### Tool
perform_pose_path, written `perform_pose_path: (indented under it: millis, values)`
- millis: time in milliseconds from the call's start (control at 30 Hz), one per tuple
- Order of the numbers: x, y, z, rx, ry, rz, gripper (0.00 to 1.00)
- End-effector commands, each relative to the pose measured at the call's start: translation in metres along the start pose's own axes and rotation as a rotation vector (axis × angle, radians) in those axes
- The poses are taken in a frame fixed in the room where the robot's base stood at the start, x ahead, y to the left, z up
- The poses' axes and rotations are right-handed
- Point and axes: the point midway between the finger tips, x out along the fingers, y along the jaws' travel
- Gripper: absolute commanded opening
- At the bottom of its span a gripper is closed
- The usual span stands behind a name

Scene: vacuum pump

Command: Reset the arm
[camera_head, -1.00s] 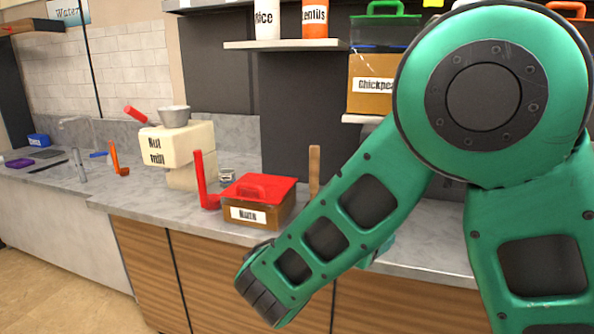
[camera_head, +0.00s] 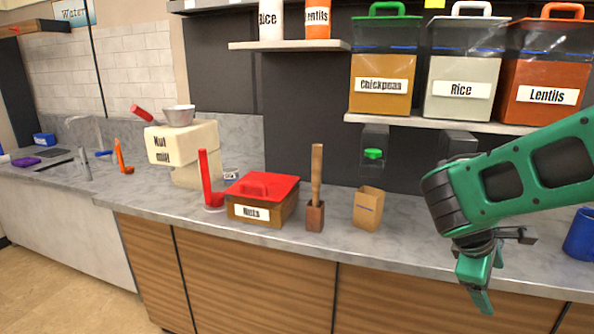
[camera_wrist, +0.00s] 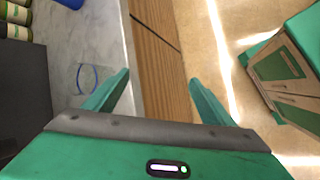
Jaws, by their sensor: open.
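My gripper (camera_head: 487,277) hangs at the right of the head view, in front of the counter's front edge, with its fingers pointing down. In the wrist view my gripper (camera_wrist: 158,85) shows two green fingers spread wide apart with nothing between them. My green arm comes in from the right edge of the head view. The gripper touches nothing that I can see.
The counter (camera_head: 330,243) holds a red-lidded nuts box (camera_head: 262,200), a pestle block (camera_head: 315,216), a small brown box (camera_head: 368,208), a nut mill (camera_head: 182,152) and a blue container (camera_head: 581,235). A shelf of labelled dispensers (camera_head: 461,85) is above. Floor (camera_wrist: 222,70) is open before the counter.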

Motion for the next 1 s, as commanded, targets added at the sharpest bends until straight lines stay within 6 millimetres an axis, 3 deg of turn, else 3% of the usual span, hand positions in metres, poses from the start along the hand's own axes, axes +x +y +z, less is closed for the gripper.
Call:
perform_pose_path:
  millis: [33, 200, 400, 533, 700, 1000]
  values:
    - [0.004, -0.007, 0.022, 0.129, 0.006, -0.063, 0.77]
    - [0.009, -0.045, 0.075, 0.556, 0.004, -0.282, 0.77]
    - [-0.006, -0.094, 0.118, 1.000, -0.033, -0.511, 0.77]
    - [-0.017, -0.117, 0.132, 1.195, -0.063, -0.612, 0.77]
    - [-0.027, -0.133, 0.138, 1.312, -0.090, -0.676, 0.77]
    - [-0.028, -0.135, 0.138, 1.326, -0.094, -0.684, 0.77]
